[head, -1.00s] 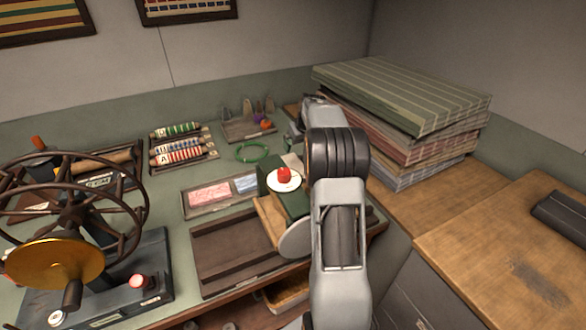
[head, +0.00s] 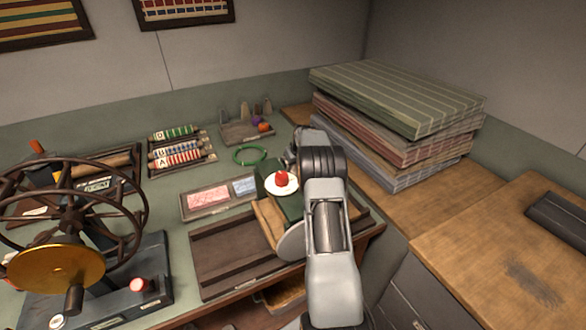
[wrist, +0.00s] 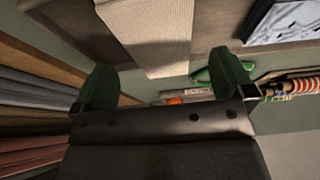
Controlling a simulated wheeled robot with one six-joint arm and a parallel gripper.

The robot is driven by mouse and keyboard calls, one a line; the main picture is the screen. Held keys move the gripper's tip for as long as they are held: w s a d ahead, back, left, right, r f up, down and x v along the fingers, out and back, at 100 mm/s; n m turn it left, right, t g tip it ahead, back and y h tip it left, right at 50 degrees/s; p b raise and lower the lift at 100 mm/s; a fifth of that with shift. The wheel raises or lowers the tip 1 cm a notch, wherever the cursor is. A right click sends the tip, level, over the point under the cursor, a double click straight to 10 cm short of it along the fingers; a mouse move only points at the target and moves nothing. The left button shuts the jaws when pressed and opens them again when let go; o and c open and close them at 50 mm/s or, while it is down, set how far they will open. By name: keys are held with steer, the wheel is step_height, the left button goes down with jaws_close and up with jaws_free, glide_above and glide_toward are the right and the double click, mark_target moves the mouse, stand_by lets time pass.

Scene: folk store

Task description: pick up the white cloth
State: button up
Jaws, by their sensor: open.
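In the wrist view, a pale, woven cloth (wrist: 155,38) lies at the top centre as a folded strip. My gripper (wrist: 168,78) is open, with its green fingers apart on either side of the cloth's near end and nothing held. I cannot tell whether either finger touches the cloth. In the head view, my gripper (head: 288,207) is over the right part of the brown tray (head: 225,255). A tan patch shows beside it, but I cannot tell whether it is the cloth. My arm hides part of this area.
A tall stack of striped fabric (head: 395,125) stands at the back right, close to my arm. A spoked wheel (head: 72,205) stands at the left. A rack of striped spools (head: 180,150) and a green ring (head: 250,154) lie farther back. The wooden top (head: 500,245) at right is mostly clear.

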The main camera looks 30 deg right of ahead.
mark_target(293, 168)
steer(key=shift+x, duration=1.45)
steer(key=shift+c, duration=0.5)
steer(key=c, duration=1)
steer(key=shift+o, duration=0.2)
steer(key=shift+r, duration=0.2)
